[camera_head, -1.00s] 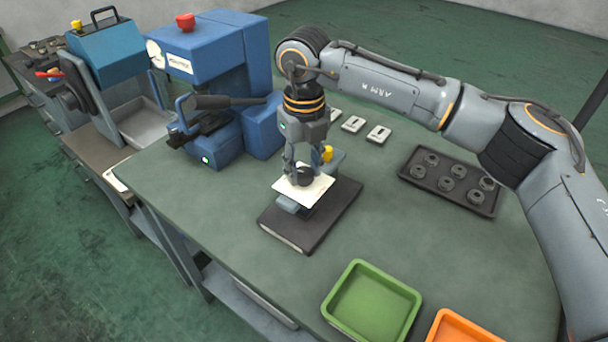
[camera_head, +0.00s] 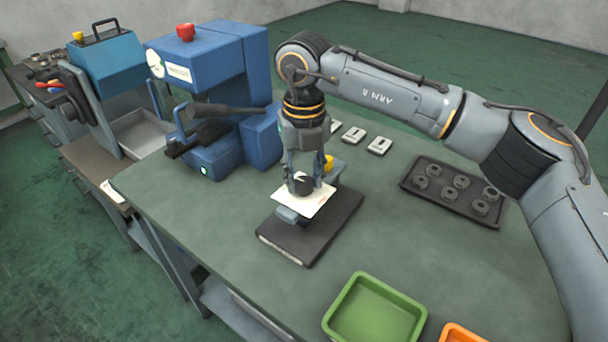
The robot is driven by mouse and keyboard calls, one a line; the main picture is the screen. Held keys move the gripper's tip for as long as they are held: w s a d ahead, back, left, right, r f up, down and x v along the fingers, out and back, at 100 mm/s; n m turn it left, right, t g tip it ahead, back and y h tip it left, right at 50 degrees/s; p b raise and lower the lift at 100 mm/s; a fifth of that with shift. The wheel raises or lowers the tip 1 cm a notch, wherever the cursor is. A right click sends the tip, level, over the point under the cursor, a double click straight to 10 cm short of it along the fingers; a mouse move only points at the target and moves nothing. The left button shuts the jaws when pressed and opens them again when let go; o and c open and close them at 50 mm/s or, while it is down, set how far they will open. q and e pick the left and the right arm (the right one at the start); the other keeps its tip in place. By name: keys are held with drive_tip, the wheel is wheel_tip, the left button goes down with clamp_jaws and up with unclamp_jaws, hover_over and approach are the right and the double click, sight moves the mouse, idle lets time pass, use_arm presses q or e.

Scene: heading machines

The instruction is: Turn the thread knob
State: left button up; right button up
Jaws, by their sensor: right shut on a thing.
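A black round knob (camera_head: 303,185) sits on a white plate (camera_head: 318,200) of a small fixture, which stands on a dark flat base (camera_head: 322,232) on the table. My right gripper (camera_head: 304,182) points down over the fixture. Its fingers are shut on the knob, one on either side. The fingers hide part of the knob. A yellow part (camera_head: 328,163) shows behind the gripper. My left gripper is not in view.
A blue machine (camera_head: 212,70) with a black lever stands at the back left. A dark tray (camera_head: 455,190) of several round parts lies at right. Green (camera_head: 345,298) and orange (camera_head: 458,334) bins sit in front. The table left of the base is clear.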

sight(304, 181)
drive_tip(key=o, duration=1.2)
drive_tip(key=shift+c, duration=0.2)
wheel_tip(304, 181, up, 12)
